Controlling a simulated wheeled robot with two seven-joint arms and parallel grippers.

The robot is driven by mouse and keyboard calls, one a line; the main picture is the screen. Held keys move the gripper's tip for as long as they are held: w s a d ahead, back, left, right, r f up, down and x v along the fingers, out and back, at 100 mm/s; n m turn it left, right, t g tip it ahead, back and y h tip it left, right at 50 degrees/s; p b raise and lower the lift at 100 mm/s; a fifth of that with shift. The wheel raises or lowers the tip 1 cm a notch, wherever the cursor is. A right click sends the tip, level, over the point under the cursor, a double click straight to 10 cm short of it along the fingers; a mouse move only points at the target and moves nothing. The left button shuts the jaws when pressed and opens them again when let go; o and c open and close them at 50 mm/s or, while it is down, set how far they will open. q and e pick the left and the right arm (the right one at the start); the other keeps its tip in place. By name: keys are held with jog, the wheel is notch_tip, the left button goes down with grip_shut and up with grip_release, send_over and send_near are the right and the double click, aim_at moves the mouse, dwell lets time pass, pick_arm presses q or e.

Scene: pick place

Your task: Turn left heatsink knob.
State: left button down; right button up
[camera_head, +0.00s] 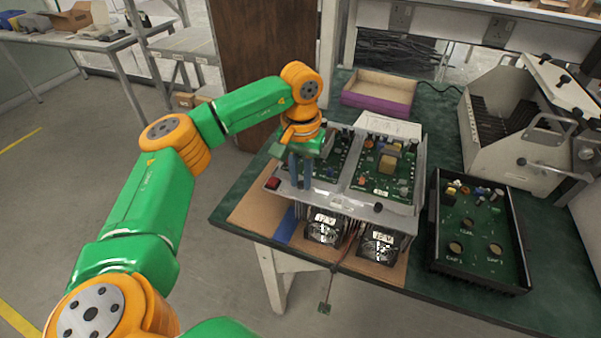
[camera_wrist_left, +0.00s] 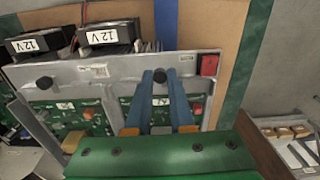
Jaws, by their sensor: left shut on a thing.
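The heatsink unit (camera_head: 335,200) is a grey metal frame with green circuit boards, standing on the bench. My left gripper (camera_head: 300,185) points down at the front left of its top plate, beside a red switch (camera_head: 272,183). In the left wrist view, the blue fingers of my left gripper (camera_wrist_left: 161,73) are shut on the black left knob (camera_wrist_left: 160,77). My right gripper is out of view.
Two 12 V fans (camera_head: 323,229) hang at the unit's front. A black open case with a circuit board (camera_head: 436,235) stands close on the right. A purple-sided box (camera_head: 376,101) and a grey machine (camera_head: 480,150) are behind. The bench's left edge is near the unit.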

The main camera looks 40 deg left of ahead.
pick_arm(q)
jog(key=n+p, duration=0.1)
jog(key=n, duration=0.5)
jog(key=shift+n+p, duration=0.3)
jog(key=shift+p, duration=0.05)
jog(key=n, duration=0.3)
jog(key=shift+w+n+p, duration=0.1)
jog(key=shift+n+p, duration=0.2)
jog(key=n, duration=0.3)
jog(key=shift+n+p, duration=0.3)
jog(key=n+p, duration=0.1)
jog(key=n, duration=0.9)
jog(key=shift+n, duration=0.4)
jog(key=n+p, duration=0.1)
jog(key=n, duration=0.2)
jog(key=shift+f+n, duration=0.1)
jog(key=shift+n, duration=0.2)
jog(key=n+p, duration=0.1)
jog(key=n, duration=0.5)
jog(key=n+p, duration=0.1)
jog(key=n, duration=0.4)
jog(key=shift+n, duration=0.4)
jog(key=n+p, duration=0.1)
jog(key=n, duration=0.4)
jog(key=shift+p, duration=0.4)
jog(key=shift+n+p, duration=0.85)
jog(key=shift+n, duration=1.95)
